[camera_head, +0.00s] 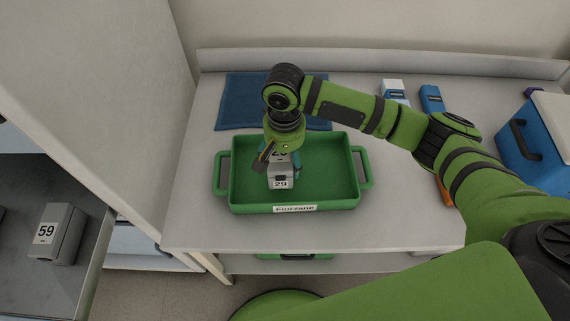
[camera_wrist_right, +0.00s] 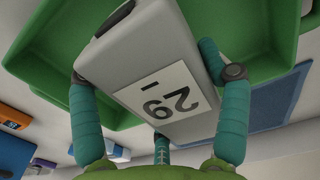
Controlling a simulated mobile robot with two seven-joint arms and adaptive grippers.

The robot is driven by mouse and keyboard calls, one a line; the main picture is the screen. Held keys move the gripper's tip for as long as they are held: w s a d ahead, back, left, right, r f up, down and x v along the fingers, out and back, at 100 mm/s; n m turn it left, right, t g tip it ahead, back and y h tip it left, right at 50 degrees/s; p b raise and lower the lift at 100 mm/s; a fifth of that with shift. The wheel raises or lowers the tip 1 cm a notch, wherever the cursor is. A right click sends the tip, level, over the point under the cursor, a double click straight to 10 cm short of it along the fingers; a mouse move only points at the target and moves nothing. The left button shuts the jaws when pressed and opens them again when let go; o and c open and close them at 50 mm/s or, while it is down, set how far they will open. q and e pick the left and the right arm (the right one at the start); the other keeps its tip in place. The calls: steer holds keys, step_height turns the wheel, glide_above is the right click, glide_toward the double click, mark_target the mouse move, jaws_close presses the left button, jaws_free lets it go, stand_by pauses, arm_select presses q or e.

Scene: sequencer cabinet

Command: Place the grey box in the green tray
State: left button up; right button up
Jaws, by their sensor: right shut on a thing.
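The grey box (camera_head: 281,183), marked 29, is at the left part of the green tray (camera_head: 330,182) in the head view. My right gripper (camera_head: 279,160) comes down from above and is shut on it. In the right wrist view the grey box (camera_wrist_right: 160,80) sits between the teal fingers of my right gripper (camera_wrist_right: 155,85), with the green tray (camera_wrist_right: 265,30) beyond it. I cannot tell whether the box touches the tray floor. My left gripper is not in view.
The tray stands on a light table (camera_head: 200,190). A blue mat (camera_head: 240,100) lies behind it. A blue case (camera_head: 540,140) and small boxes (camera_head: 431,98) stand at the right. Another grey box (camera_head: 58,233), marked 59, sits on a shelf at the lower left.

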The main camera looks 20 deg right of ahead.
step_height(320, 180, down, 3)
steer(key=shift+r, duration=0.1)
steer(key=shift+f, duration=0.35)
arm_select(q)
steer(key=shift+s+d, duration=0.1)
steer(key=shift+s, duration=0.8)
arm_select(e)
steer(key=shift+f, duration=0.1)
steer(key=o, duration=1.3)
steer(key=shift+f, duration=0.1)
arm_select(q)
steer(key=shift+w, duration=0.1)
arm_select(e)
steer(key=shift+r, duration=0.2)
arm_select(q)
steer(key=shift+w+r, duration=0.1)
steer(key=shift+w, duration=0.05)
arm_select(e)
step_height(320, 180, up, 12)
steer(key=shift+s, duration=0.1)
